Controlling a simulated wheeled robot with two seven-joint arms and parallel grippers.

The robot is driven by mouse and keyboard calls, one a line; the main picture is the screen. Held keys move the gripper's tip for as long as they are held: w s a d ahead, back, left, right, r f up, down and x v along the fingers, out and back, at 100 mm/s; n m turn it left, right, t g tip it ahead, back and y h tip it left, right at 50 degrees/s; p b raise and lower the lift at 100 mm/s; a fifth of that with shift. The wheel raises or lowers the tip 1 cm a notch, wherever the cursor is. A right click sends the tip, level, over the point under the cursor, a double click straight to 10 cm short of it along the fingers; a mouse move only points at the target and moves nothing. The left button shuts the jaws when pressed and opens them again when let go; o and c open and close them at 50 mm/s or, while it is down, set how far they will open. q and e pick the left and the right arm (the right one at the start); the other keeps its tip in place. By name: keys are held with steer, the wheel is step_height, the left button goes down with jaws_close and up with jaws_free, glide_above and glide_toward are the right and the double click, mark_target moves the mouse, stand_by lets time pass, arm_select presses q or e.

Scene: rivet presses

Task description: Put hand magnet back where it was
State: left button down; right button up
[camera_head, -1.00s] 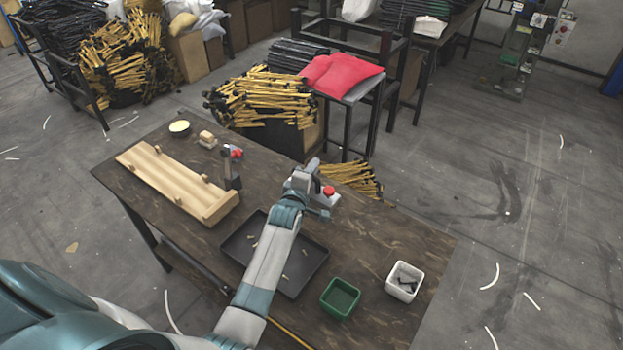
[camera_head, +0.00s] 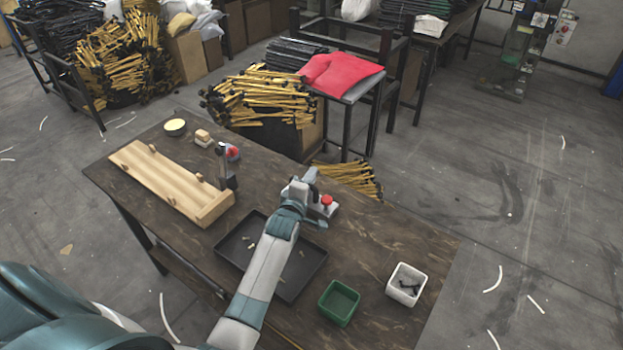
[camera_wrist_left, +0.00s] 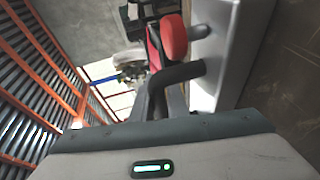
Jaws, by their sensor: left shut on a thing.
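The hand magnet (camera_head: 323,209) is a grey metal block with a red knob and a dark curved handle. It is at the far edge of the brown table, right of the dark tray. My left gripper (camera_head: 308,189) is shut on its handle. In the left wrist view the dark handle (camera_wrist_left: 176,76) runs between the fingers, with the red knob and the grey block (camera_wrist_left: 232,45) beyond. The block looks very close to the tabletop, but I cannot tell whether it touches. The arm hides part of the magnet. My right gripper is not in view.
The dark shallow tray (camera_head: 235,246) holds several small pieces under my left arm. A green bin (camera_head: 339,303) and a white bin (camera_head: 407,284) stand near the right. A wooden fixture (camera_head: 170,183) and a red-topped upright device (camera_head: 228,166) stand left. Bare table lies right of the magnet.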

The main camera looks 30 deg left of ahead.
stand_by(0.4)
arm_select(q)
steer(key=c, duration=1.7)
jaws_free()
steer(key=shift+f, duration=0.1)
steer(key=shift+c, duration=0.2)
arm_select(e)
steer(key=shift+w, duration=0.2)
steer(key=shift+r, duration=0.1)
